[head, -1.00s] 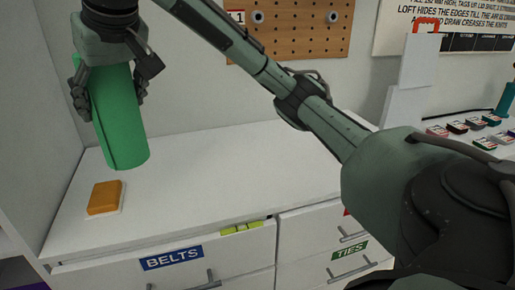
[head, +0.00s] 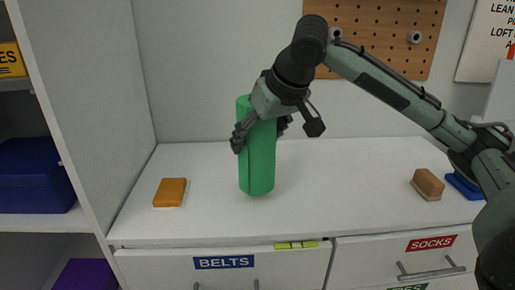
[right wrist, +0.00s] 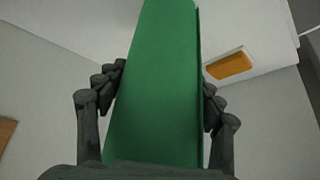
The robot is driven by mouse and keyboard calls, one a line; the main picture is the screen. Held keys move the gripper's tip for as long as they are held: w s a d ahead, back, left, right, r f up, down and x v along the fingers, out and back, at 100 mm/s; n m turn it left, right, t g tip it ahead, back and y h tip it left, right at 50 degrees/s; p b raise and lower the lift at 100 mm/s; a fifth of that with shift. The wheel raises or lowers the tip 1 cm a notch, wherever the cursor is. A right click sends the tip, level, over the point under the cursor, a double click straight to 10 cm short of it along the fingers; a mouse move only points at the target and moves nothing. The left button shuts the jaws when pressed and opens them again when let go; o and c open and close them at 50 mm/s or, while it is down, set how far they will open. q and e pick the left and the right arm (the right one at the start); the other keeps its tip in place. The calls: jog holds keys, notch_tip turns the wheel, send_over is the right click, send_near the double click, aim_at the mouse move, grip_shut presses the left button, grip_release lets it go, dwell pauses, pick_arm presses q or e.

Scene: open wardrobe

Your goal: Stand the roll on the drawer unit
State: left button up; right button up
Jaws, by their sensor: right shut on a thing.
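The green roll (head: 258,165) is near upright over the white top of the drawer unit (head: 330,190). Its lower end is at or just above the surface; I cannot tell if it touches. My right gripper (head: 262,130) is shut around the roll's upper part, coming down from above. In the right wrist view the roll (right wrist: 153,85) fills the middle, with the fingers (right wrist: 158,95) on both its sides. My left gripper is not in view.
An orange block (head: 171,192) lies on the top left of the roll. A tan brush-like block (head: 427,184) and a blue one (head: 464,186) lie at the right. A wardrobe side panel (head: 90,110) stands at the left. The top around the roll is clear.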

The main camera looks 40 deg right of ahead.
aim_at(268, 129)
jog(key=shift+f, duration=1.35)
jog(key=o, duration=1.4)
jog(key=shift+f, duration=0.1)
jog(key=v, duration=1.2)
